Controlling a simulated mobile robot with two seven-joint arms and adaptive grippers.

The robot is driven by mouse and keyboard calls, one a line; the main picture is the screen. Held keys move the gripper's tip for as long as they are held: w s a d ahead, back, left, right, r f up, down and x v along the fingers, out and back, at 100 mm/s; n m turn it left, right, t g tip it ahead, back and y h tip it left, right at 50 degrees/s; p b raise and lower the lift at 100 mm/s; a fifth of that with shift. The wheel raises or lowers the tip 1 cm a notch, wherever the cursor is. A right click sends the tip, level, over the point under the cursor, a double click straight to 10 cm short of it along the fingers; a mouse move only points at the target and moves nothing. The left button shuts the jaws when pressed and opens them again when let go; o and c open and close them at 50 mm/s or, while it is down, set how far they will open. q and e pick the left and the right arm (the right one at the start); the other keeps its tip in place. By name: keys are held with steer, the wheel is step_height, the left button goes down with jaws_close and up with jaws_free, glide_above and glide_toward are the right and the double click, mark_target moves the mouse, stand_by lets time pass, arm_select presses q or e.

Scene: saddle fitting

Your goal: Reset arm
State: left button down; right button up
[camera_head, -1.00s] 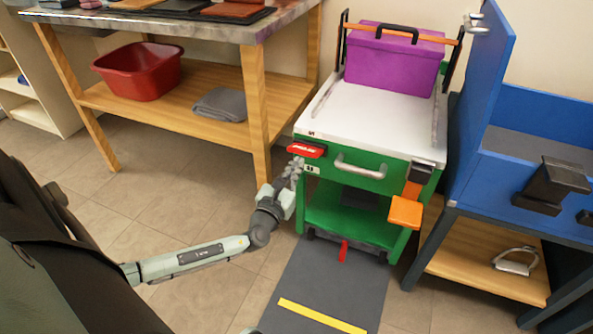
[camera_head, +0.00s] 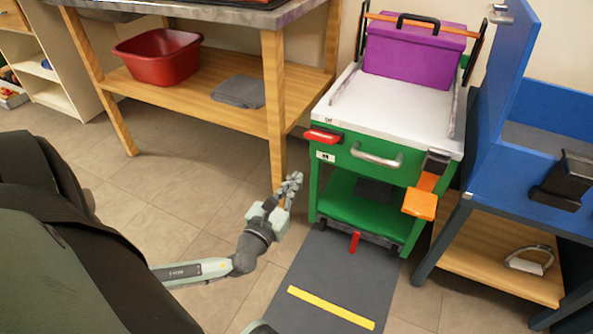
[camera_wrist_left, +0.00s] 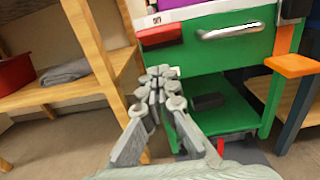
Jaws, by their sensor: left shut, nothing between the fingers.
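My left gripper (camera_head: 292,184) is in front of the left side of the green cart (camera_head: 345,212), just left of its frame and below its red handle (camera_head: 323,136). It is shut and empty, and no contact with the cart shows. In the left wrist view its closed fingers (camera_wrist_left: 158,88) point toward the cart, between the wooden table leg and the green shelf. My right gripper is in neither view.
The cart carries a purple box (camera_head: 415,54) and has an orange pad (camera_head: 420,204) sticking out at its right. A wooden table (camera_head: 275,100) with a red basin (camera_head: 158,57) stands left. A blue bench (camera_head: 540,150) stands right. A dark mat (camera_head: 330,285) lies in front.

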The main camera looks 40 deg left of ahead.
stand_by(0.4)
arm_select(q)
steer(key=s+a+f+n+g+y+p, duration=0.1)
steer(key=s+a+f+n+g+y, duration=0.2)
steer(key=n, duration=0.7)
steer(key=s+f+n+g+y+p, duration=0.1)
steer(key=s+f+n+g+p, duration=0.15)
steer(key=s+n+g, duration=0.5)
steer(key=s+d+f+n+g+h+p, duration=0.1)
steer(key=s+d+f+n+g+h, duration=0.3)
steer(key=d+n, duration=0.8)
step_height(320, 180, down, 3)
steer(key=s+n+h, duration=0.2)
steer(key=shift+s+d+r+h, duration=0.15)
steer(key=shift+s+h, duration=0.15)
steer(key=shift+s, duration=0.1)
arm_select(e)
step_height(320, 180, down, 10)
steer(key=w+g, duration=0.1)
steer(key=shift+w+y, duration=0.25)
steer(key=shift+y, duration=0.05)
